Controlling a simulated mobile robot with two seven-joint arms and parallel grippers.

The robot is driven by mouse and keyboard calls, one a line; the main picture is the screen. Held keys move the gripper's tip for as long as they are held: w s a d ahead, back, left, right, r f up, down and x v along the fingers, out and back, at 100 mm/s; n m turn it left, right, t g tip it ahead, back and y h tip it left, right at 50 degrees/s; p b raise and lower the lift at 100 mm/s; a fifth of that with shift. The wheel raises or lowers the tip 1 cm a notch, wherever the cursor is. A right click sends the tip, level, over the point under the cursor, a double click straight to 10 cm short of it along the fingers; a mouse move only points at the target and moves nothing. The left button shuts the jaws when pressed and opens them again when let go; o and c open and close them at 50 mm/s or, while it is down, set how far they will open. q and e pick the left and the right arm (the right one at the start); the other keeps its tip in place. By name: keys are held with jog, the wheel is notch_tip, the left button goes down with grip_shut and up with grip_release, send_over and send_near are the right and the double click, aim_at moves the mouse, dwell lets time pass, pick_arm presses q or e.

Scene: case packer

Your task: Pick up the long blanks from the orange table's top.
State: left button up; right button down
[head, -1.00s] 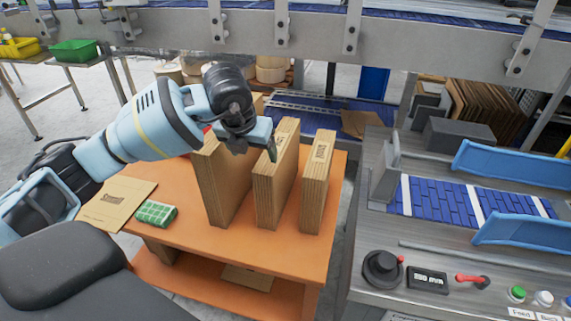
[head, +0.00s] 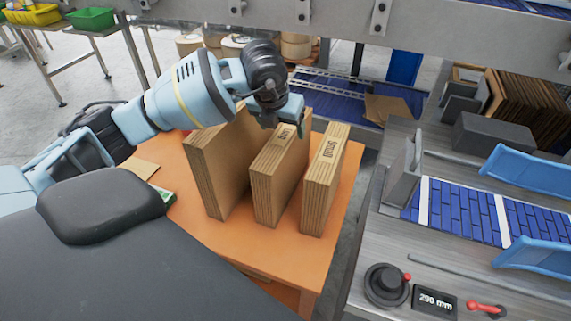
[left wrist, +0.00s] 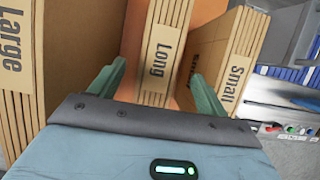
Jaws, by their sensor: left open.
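The long blanks (head: 262,195) stand upright as a brown cardboard stack in the middle of three on the orange table (head: 275,248). Their edge reads "Long" in the left wrist view (left wrist: 163,55). My left gripper (head: 299,128) is at the upper end of this stack in the head view. In the left wrist view the left gripper (left wrist: 158,78) is open, with one green finger on each side of the long stack. A gap shows at the left finger; whether the right finger touches is unclear. My right gripper is not in view.
The large blanks (left wrist: 85,40) stand close on the left and the small blanks (left wrist: 232,60) on the right, with narrow gaps between. A steel machine with a blue belt (head: 460,208) stands right of the table. A conveyor frame (head: 340,15) crosses behind.

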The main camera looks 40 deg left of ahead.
aim_at(285, 134)
pick_arm(q)
jog(key=shift+w+f, duration=0.1)
jog(key=shift+f, duration=0.1)
jog(key=x, duration=0.5)
jog(key=shift+w+a+r, duration=0.1)
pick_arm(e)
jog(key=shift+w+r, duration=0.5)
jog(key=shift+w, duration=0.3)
pick_arm(q)
jog(key=shift+r, duration=0.1)
grip_shut()
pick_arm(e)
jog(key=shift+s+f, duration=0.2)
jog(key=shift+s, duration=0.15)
